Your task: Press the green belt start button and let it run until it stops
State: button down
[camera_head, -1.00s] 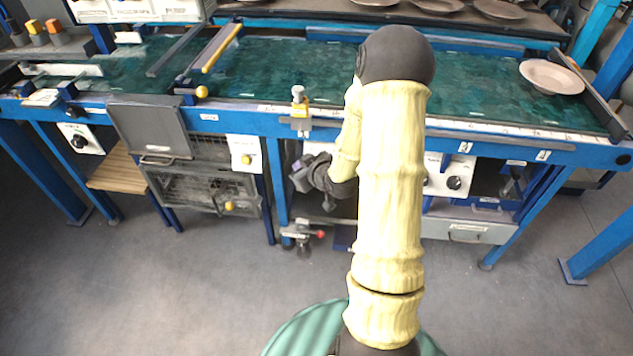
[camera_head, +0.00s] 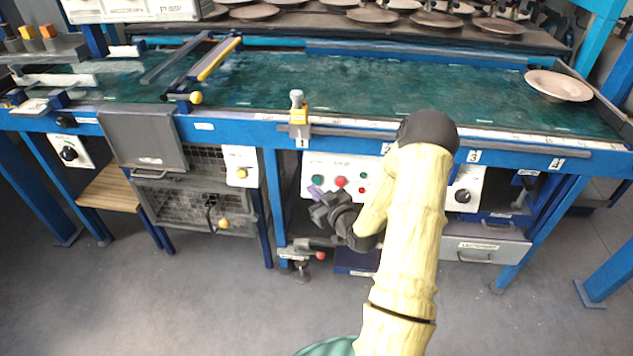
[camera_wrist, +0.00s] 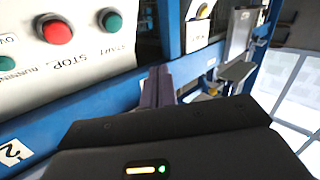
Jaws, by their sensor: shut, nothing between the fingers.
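The green start button (camera_head: 318,180) sits at the left of a white control panel (camera_head: 311,190) under the belt's front rail. It also shows in the wrist view as a green button (camera_wrist: 111,20) labelled START, beside the red stop button (camera_wrist: 57,31). My gripper (camera_head: 316,192) is shut and empty, just in front of and below the green button in the head view. In the wrist view its purple fingers (camera_wrist: 157,87) appear apart from the button. The green belt (camera_head: 400,83) carries a pale plate (camera_head: 558,85) at its right end.
A second green button (camera_head: 362,179) is to the right of the red button (camera_head: 341,181). A mesh-doored cabinet (camera_head: 185,205) is to the left. The floor in front is open.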

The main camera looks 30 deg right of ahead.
aim_at(317, 180)
jog(key=shift+w+d+f+b, duration=0.5)
jog(key=shift+w+d+f, duration=0.2)
jog(key=shift+w, duration=0.3)
jog(key=shift+w+d+f+b, duration=0.45)
jog(key=shift+w+d+f, duration=0.25)
jog(key=shift+w, duration=0.25)
jog(key=shift+w+d+f+b, duration=0.5)
jog(key=shift+w+d+f, duration=0.15)
jog(key=shift+w, duration=0.35)
jog(key=shift+f, duration=0.1)
jog(key=shift+w+d+f, duration=0.1)
jog(key=shift+w+f, duration=0.05)
jog(key=shift+w, duration=0.1)
